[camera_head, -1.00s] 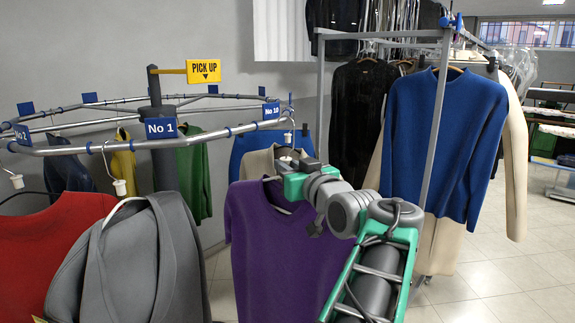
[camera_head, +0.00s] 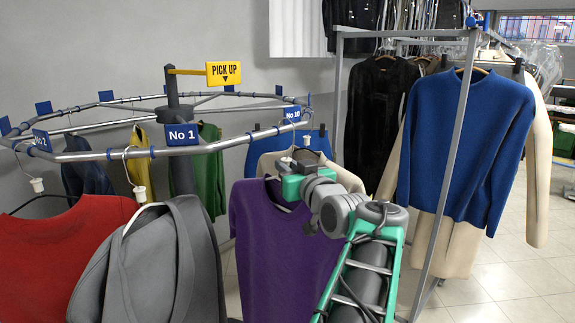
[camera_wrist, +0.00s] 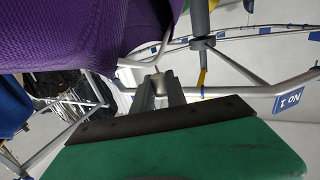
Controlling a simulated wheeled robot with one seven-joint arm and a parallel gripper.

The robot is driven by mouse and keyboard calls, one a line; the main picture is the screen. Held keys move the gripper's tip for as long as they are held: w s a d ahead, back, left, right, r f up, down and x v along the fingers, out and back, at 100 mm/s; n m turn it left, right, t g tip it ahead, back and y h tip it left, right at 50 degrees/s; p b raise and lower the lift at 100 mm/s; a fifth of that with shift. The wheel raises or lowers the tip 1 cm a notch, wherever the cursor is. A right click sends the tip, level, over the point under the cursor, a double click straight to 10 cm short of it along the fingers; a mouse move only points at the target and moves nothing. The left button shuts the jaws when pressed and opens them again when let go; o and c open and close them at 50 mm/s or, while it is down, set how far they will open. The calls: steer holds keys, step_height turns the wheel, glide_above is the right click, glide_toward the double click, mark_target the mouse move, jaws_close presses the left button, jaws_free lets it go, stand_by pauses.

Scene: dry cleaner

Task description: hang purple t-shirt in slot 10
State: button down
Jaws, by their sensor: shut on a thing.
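The purple t-shirt (camera_head: 270,250) hangs on a pale hanger below the rail's front right corner, beside the blue No 10 sign (camera_head: 292,114). My gripper (camera_head: 296,160) is at the top of that hanger, just below the rail. In the wrist view my gripper (camera_wrist: 160,92) has its grey fingers closed around the hanger's pale collar (camera_wrist: 160,78), with purple cloth (camera_wrist: 90,35) at upper left. A thin hook shows near the rail by the sign; I cannot tell whether it rests on the rail.
The rail (camera_head: 200,148) carries the No 1 sign (camera_head: 182,135). A grey jacket (camera_head: 150,265) and red top (camera_head: 65,250) hang to the left. A beige garment (camera_head: 330,175) hangs close behind my gripper. A rack with a blue sweater (camera_head: 460,140) stands at right.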

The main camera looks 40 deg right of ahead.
steer(key=shift+w, duration=0.3)
steer(key=shift+s+r, duration=0.1)
steer(key=shift+s, duration=0.1)
steer(key=shift+w, duration=0.1)
steer(key=shift+w, duration=0.15)
steer(key=shift+w+a+b, duration=0.1)
steer(key=shift+w+b, duration=0.2)
steer(key=shift+w, duration=0.4)
steer(key=shift+w, duration=0.15)
steer(key=shift+w+a, duration=0.1)
steer(key=shift+w, duration=2.75)
